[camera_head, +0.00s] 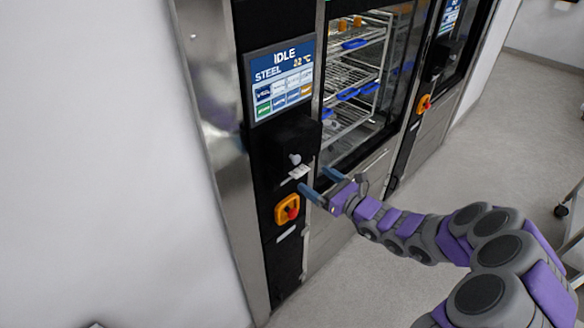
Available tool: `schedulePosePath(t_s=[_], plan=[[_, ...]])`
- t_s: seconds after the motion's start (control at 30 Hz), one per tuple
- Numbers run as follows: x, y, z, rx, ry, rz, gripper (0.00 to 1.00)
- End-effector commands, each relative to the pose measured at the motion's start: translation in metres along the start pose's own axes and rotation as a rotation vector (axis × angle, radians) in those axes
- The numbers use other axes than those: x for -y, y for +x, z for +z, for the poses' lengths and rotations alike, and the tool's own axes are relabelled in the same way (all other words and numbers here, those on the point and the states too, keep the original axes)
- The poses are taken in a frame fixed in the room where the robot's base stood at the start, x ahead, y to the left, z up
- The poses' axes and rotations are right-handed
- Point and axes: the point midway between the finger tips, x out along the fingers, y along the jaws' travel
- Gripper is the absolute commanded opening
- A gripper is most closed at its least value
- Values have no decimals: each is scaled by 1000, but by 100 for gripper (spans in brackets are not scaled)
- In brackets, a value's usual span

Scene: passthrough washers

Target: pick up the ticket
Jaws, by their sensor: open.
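A small white ticket (299,171) sticks out below the black printer-like box (287,146) on the washer's dark control panel. My gripper (318,183) is open, with its two blue fingers pointing left toward the panel. The fingertips are just below and to the right of the ticket. They look apart from it, though the depth gap is hard to judge. Nothing shows between the fingers.
Above the ticket is a screen (281,80) reading "IDLE" and "STEEL". An orange and red switch (288,210) sits below it. A glass-fronted chamber with racks (350,75) is to the right. A second washer (436,90) stands beyond. The grey floor (500,130) at right is mostly clear.

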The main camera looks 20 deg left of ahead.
Motion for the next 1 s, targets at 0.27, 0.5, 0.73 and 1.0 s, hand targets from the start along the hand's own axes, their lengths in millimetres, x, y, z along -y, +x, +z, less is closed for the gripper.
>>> schedulePosePath(t_s=[0.27,0.5,0.73,1.0], plan=[[-6,38,-7,-2,-4,3,94],[-5,50,-4,0,0,1,94],[-5,50,-4,1,0,1,86],[-5,50,-4,0,0,1,60]])
